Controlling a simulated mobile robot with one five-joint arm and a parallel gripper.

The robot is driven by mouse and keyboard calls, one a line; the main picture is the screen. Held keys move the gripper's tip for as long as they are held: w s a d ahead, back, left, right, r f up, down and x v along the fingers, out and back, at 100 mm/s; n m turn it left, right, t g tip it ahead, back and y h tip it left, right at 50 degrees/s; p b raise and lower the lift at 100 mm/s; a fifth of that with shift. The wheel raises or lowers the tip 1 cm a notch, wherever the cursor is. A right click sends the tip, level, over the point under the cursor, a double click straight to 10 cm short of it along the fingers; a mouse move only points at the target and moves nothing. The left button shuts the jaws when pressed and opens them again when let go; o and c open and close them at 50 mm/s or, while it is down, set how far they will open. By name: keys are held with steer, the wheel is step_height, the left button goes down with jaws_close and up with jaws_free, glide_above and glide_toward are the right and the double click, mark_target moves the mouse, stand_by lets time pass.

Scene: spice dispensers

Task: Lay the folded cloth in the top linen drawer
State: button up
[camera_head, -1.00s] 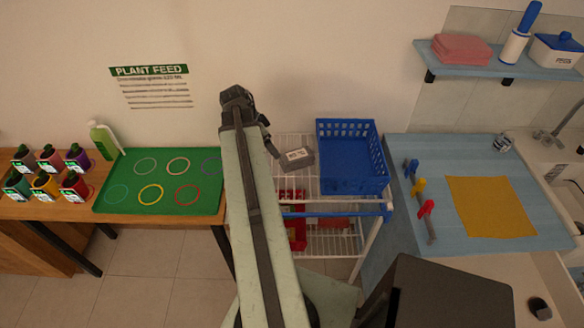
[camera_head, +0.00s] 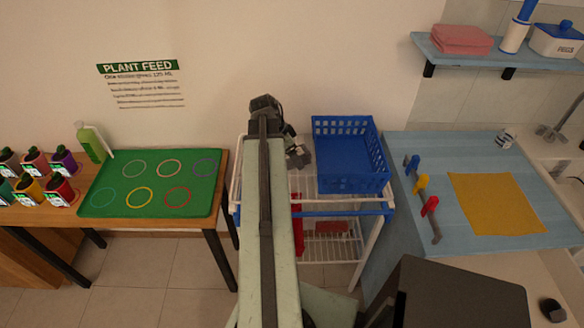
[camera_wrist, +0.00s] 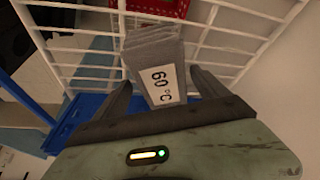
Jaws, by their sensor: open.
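A grey folded cloth (camera_wrist: 153,50) with a white "60°C" label lies on the white wire rack (camera_wrist: 85,42). In the wrist view it shows between the two open fingers of my gripper (camera_wrist: 160,92), one finger on each side. I cannot tell whether either finger touches it. In the head view my gripper (camera_head: 297,150) is over the rack's top, left of the blue basket, and mostly hides the cloth. No linen drawer can be made out.
The blue basket (camera_head: 346,180) stands close right of my gripper. A green mat (camera_head: 112,203) with coloured rings lies on the left table. At right, a blue counter (camera_head: 420,150) holds a yellow sheet (camera_head: 495,203). Folded pink cloths (camera_head: 461,40) lie on the shelf.

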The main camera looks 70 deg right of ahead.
steer(key=shift+s+d+f, duration=0.15)
steer(key=shift+f, duration=0.55)
steer(key=shift+r, duration=0.2)
steer(key=c, duration=1.7)
steer(key=shift+r, duration=0.1)
